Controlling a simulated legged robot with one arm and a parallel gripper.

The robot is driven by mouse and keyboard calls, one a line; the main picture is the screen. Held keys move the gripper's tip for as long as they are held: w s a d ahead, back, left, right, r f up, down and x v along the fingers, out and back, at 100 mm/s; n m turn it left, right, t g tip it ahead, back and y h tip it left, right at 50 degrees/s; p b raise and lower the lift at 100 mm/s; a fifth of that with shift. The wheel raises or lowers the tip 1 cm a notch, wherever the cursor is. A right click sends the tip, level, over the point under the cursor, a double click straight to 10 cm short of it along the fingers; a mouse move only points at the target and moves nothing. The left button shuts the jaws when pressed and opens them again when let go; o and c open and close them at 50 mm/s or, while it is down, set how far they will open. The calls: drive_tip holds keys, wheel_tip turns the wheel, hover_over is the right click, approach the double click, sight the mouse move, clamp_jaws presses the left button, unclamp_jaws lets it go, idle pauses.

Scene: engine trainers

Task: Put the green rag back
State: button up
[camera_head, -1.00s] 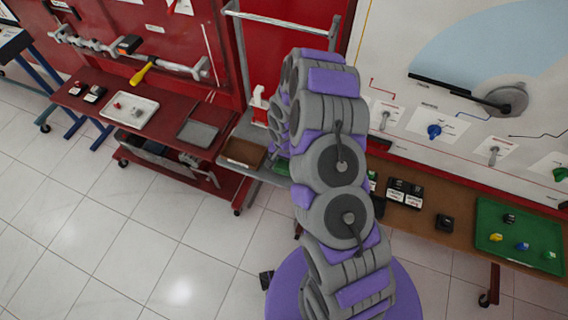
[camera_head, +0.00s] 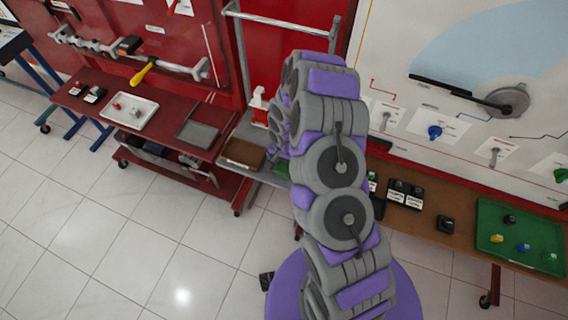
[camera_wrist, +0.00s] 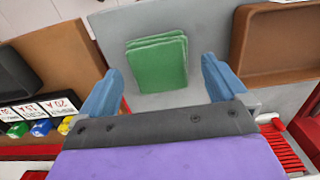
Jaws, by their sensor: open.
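The green rag (camera_wrist: 157,63) lies folded in a flat stack on a grey shelf (camera_wrist: 196,30), seen in the wrist view. My gripper (camera_wrist: 160,82) is open, with one blue finger at each side of the picture's middle. The rag shows between and beyond the fingertips, and nothing is held. In the head view a sliver of green (camera_head: 283,168) shows beside my arm, which hides most of that shelf and my gripper's fingers.
A brown tray (camera_wrist: 277,45) stands right of the rag in the wrist view. At left is a brown board (camera_wrist: 62,62) with a dark tray and labelled blocks. In the head view a green tray (camera_head: 489,249) holds small coloured parts.

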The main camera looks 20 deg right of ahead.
wheel_tip(320, 180, up, 11)
drive_tip(key=p, duration=0.1)
wheel_tip(320, 180, up, 13)
drive_tip(key=n, duration=0.3)
hover_over(284, 166)
drive_tip(key=s, duration=0.6)
drive_tip(key=s+r+n, duration=0.1)
drive_tip(key=s+r, duration=0.4)
drive_tip(key=s, duration=0.4)
drive_tip(key=s+r+n+g, duration=0.1)
drive_tip(key=s+r, duration=0.4)
drive_tip(key=s, duration=0.4)
drive_tip(key=s+r+n, duration=0.2)
drive_tip(key=s+r, duration=0.3)
drive_tip(key=s, duration=0.5)
drive_tip(key=shift+r+g, duration=0.35)
drive_tip(key=shift+g, duration=0.05)
drive_tip(key=shift+f, duration=0.35)
